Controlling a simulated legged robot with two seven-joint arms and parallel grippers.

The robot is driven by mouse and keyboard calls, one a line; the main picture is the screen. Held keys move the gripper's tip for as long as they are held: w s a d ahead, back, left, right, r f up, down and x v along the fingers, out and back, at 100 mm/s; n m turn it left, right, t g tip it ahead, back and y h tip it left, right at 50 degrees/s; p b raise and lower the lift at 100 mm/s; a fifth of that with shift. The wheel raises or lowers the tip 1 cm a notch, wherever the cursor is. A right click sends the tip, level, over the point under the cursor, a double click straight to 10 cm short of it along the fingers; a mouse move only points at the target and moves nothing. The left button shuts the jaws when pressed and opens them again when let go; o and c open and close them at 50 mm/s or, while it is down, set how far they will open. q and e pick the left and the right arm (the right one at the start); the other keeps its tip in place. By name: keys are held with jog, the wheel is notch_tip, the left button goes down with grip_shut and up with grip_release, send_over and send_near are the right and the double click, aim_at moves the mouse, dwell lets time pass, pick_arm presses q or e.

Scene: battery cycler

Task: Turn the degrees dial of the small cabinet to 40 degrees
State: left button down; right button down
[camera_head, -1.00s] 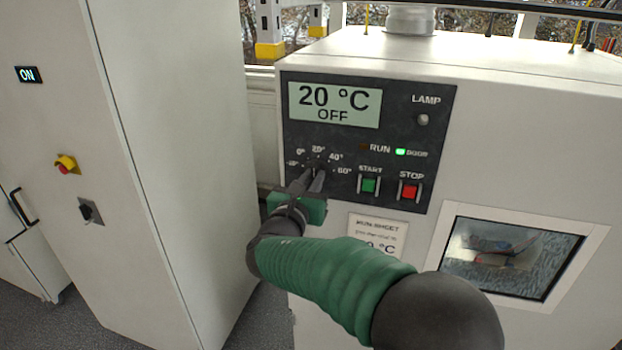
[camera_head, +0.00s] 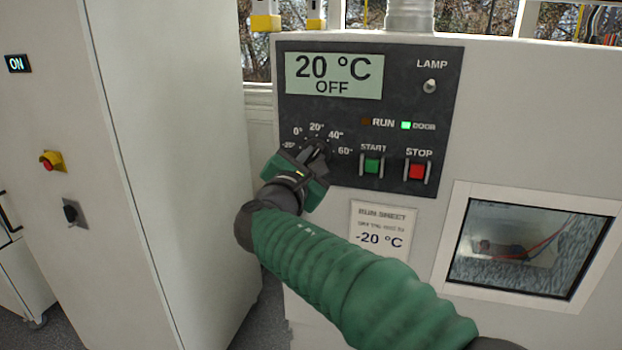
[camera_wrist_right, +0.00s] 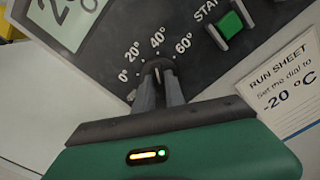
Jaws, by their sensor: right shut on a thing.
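The degrees dial (camera_wrist_right: 157,67) of the small cabinet (camera_head: 400,230) is mostly hidden by my right gripper (camera_head: 313,157). In the right wrist view the fingers of my right gripper (camera_wrist_right: 160,88) are shut on the dial's knob, with the gripper body tilted. A small pale mark on the knob seems to point near 40° on the scale, though little of it shows. The display (camera_head: 334,76) reads 20 °C and OFF. The scale runs from -20° to 60°. My left gripper is not in view.
Green START (camera_head: 372,166) and red STOP (camera_head: 416,171) buttons sit just right of the dial. A run sheet (camera_head: 380,228) below reads -20 °C. A tall cabinet (camera_head: 180,150) stands close on the left. A window (camera_head: 520,250) is at lower right.

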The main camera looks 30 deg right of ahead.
jog(key=shift+m+b, duration=0.7)
jog(key=shift+b, duration=0.2)
jog(key=c, duration=1.4)
grip_release()
jog(key=shift+s, duration=0.1)
jog(key=shift+s+a, duration=0.1)
jog(key=shift+a, duration=0.15)
jog(key=b+v, duration=0.4)
jog(key=v, duration=1.2)
jog(key=shift+a+b, duration=0.2)
jog(key=shift+b, duration=0.15)
